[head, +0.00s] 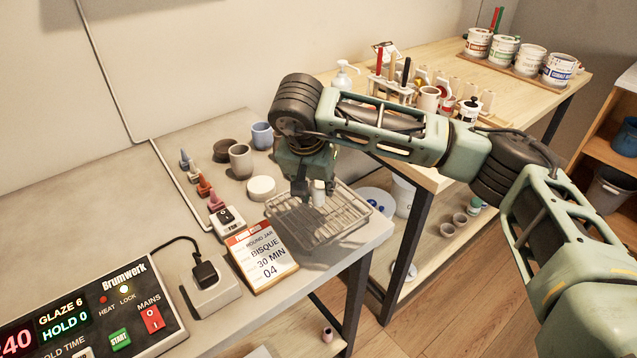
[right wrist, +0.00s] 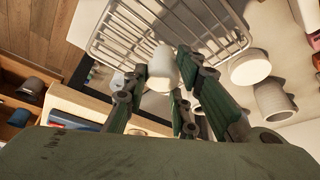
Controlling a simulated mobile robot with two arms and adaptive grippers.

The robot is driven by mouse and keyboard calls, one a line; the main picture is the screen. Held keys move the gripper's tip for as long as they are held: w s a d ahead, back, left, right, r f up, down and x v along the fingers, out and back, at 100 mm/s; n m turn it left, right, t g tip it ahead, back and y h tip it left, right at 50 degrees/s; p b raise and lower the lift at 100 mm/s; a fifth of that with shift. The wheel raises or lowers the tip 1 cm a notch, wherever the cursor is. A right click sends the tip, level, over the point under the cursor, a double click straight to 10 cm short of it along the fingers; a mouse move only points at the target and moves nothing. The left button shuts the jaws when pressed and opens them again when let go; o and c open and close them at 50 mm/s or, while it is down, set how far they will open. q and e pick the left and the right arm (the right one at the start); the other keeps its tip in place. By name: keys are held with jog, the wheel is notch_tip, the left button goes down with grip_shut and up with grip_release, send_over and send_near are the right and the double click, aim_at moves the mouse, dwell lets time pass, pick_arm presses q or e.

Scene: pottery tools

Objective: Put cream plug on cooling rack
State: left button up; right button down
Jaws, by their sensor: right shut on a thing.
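The cream plug (head: 318,194) is a small pale, rounded piece held by my right gripper (head: 309,190). In the right wrist view the plug (right wrist: 163,69) sits between the fingers of my right gripper (right wrist: 160,88), with its rounded end toward the rack. The cooling rack (head: 345,224) is a wire rack near the front right corner of the grey bench, and its wires also show in the right wrist view (right wrist: 121,40). The gripper and plug are over the rear part of the rack. I cannot tell whether the plug touches the wires. My left gripper is out of view.
A white disc (head: 261,188), a grey cup (head: 241,161) and several small coloured cones (head: 203,186) stand left of the rack. A clipboard card (head: 262,256) lies close to its front left. The bench edge is just right of the rack.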

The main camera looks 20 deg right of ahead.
jog(key=shift+f, duration=0.35)
jog(key=c, duration=1.4)
grip_release()
jog(key=shift+f, duration=0.1)
jog(key=shift+c, duration=0.2)
jog(key=shift+r, duration=0.25)
jog(key=b+v, duration=0.1)
jog(key=v, duration=1)
jog(key=shift+s+a+r, duration=0.15)
jog(key=shift+a+r, duration=0.05)
jog(key=shift+r, duration=0.15)
